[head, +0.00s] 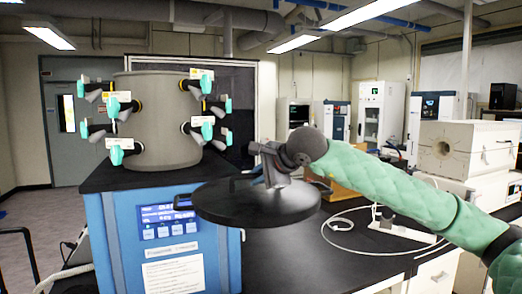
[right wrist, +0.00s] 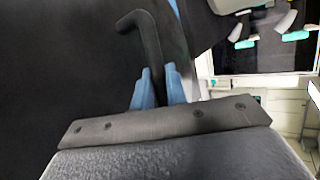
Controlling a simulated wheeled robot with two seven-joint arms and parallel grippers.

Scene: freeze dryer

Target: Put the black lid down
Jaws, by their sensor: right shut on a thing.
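The black lid (head: 255,208) is a flat round disc with handles, held in the air in front of the freeze dryer's blue front. My right gripper (head: 270,178) reaches in from the right above the lid and holds it. In the right wrist view, the two blue fingers of this gripper (right wrist: 160,88) are shut around a bent black handle (right wrist: 146,38), and the lid (right wrist: 60,70) fills the left side. The freeze dryer's grey drum (head: 157,115) stands upright behind and left of the lid. My left gripper is out of view.
Teal-handled valves (head: 207,131) stick out around the drum. The black bench top (head: 300,262) runs below and right of the lid, with clear room near its front. A white cable (head: 350,225) and a small white stand (head: 402,230) lie farther right.

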